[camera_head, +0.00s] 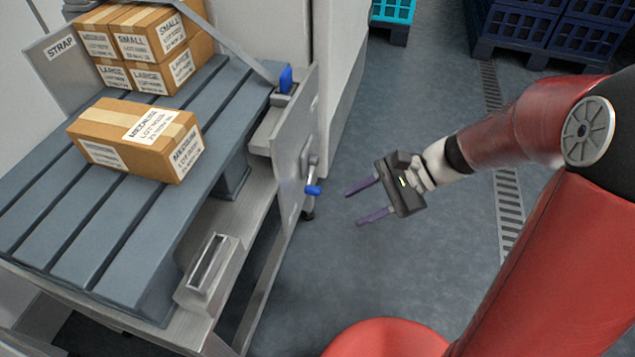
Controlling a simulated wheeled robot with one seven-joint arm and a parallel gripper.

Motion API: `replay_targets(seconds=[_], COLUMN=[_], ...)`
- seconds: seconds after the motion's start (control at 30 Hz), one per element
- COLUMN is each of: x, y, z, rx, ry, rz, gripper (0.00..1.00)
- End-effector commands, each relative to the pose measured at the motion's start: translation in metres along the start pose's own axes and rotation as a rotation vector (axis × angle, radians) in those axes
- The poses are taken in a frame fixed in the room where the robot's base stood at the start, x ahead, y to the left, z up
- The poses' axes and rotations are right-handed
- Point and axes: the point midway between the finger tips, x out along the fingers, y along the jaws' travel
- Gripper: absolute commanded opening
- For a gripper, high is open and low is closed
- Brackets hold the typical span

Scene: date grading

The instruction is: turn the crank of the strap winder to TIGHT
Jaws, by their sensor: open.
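The strap winder's crank (311,177) is on the upright grey metal plate (293,150) at the right end of the slatted table. It has a metal arm with a blue grip (313,190) at its lower end. No TIGHT mark is readable from here. My gripper (352,206) is open and empty, to the right of the crank and apart from it. Its two purple fingers point left toward the plate. A second blue handle (286,79) sits on top near the plate, by the grey strap band (229,46).
A MEDIUM carton (140,138) lies on the slatted grey table (150,225). Several SMALL and LARGE cartons (140,45) are stacked behind it by a STRAP sign (60,48). A slotted metal box (208,270) is at the table's front edge. The floor (420,100) around my gripper is clear.

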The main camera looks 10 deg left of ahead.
Motion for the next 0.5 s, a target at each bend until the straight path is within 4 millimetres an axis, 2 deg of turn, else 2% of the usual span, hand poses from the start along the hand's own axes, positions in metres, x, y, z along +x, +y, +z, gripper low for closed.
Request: replay_targets(seconds=[0.03, 0.2, 0.4, 0.5], x=[0.015, 0.049, 0.079, 0.087], y=[-0.006, -0.035, -0.056, -0.060], z=[-0.016, -0.060, -0.116, -0.135], rx=[0.091, 0.372, 0.651, 0.736], ry=[-0.078, -0.312, -0.526, -0.588], rz=[-0.036, -0.179, -0.337, -0.389], gripper=[0.45, 0.45, 0.45, 0.45])
